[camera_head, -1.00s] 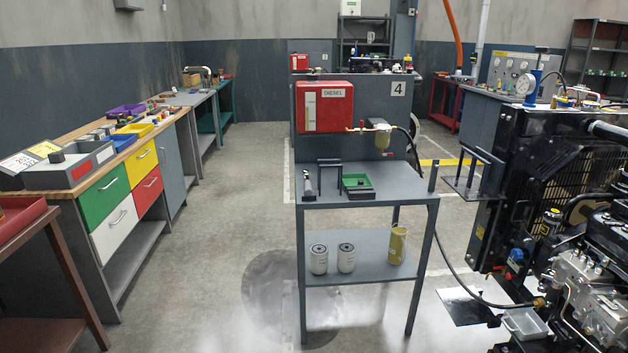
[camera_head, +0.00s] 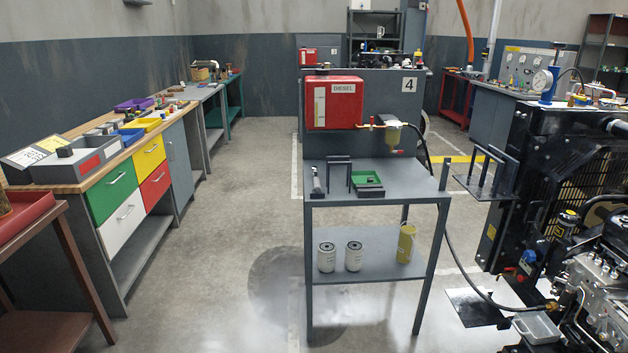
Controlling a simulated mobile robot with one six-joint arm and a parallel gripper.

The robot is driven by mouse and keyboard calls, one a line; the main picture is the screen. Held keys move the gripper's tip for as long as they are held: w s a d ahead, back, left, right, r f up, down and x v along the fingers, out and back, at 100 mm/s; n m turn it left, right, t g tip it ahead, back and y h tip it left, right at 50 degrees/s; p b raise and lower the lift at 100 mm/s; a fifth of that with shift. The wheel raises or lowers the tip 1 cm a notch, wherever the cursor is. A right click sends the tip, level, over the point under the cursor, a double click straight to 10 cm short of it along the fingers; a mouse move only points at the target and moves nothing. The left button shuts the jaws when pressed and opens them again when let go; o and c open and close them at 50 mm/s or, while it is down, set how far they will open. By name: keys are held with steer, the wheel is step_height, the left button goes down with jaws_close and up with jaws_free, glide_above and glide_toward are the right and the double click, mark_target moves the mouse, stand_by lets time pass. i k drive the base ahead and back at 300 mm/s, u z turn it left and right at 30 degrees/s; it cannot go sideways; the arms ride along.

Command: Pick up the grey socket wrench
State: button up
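I cannot make out the grey socket wrench for certain. A small grey and dark upright item (camera_head: 316,182) stands at the left end of the grey metal table's top, too small to identify. Beside it is a black frame-like stand (camera_head: 339,161), then a dark tray with a green inside (camera_head: 367,179). The grey metal table (camera_head: 410,181) stands near the middle of the view. More small items lie on the wooden bench at the left, too small to name. My gripper is not in view.
A wooden-topped bench (camera_head: 76,186) with coloured drawers runs along the left. A red-topped table (camera_head: 25,222) is at the near left. A black engine (camera_head: 562,160) fills the right. White filters (camera_head: 327,257) stand on the table's lower shelf. The floor between bench and table is clear.

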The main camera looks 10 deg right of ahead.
mark_target(317, 186)
steer(key=z, duration=4.1)
steer(key=i, duration=0.1)
steer(key=u, duration=2.8)
steer(key=i, duration=0.9)
steer(key=u, duration=1.05)
